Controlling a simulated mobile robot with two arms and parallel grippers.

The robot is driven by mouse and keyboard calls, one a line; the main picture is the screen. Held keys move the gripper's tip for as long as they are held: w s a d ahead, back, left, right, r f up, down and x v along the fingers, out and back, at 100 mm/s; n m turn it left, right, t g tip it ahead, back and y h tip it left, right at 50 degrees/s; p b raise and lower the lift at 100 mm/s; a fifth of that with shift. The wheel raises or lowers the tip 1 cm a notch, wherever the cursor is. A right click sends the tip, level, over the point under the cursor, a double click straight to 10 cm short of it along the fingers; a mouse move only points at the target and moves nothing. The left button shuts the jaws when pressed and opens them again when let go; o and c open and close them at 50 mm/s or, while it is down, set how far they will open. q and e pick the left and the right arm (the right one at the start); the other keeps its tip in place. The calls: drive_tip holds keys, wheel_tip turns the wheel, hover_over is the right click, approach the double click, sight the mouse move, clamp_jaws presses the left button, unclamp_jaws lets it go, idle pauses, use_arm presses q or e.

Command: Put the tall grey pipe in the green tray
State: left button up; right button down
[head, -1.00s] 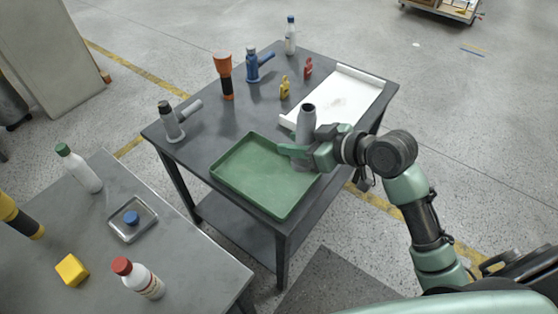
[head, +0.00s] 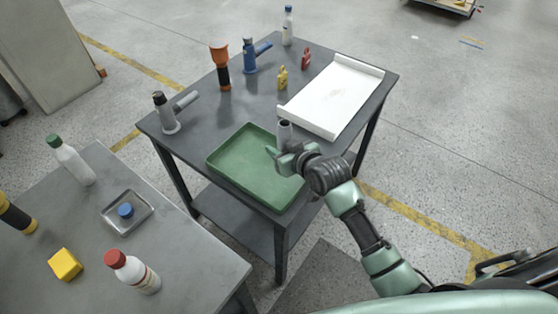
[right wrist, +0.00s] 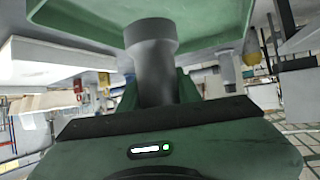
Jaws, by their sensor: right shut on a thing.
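The tall grey pipe (head: 284,131) stands roughly upright in my right gripper (head: 284,153), at the right back part of the green tray (head: 228,180). My right gripper is shut on it, and the hand hides its lower part in the head view. In the right wrist view the grey pipe (right wrist: 152,62) shows between the green fingers (right wrist: 155,90), with its wider end towards the green tray (right wrist: 85,22). I cannot tell whether the pipe touches the tray floor. The rest of the tray is empty. My left gripper is not in view.
A white tray (head: 333,98) lies right of the green one on the dark table. Behind stand an orange-and-black flashlight (head: 221,68), a blue pipe fitting (head: 251,57), a grey one (head: 167,115) and small yellow and red pieces. A nearer table (head: 185,255) holds bottles and a small metal tray.

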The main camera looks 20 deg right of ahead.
drive_tip(key=shift+f, duration=2.95)
drive_tip(key=shift+f, duration=0.1)
drive_tip(key=c, duration=1)
unclamp_jaws()
drive_tip(key=v, duration=1.2)
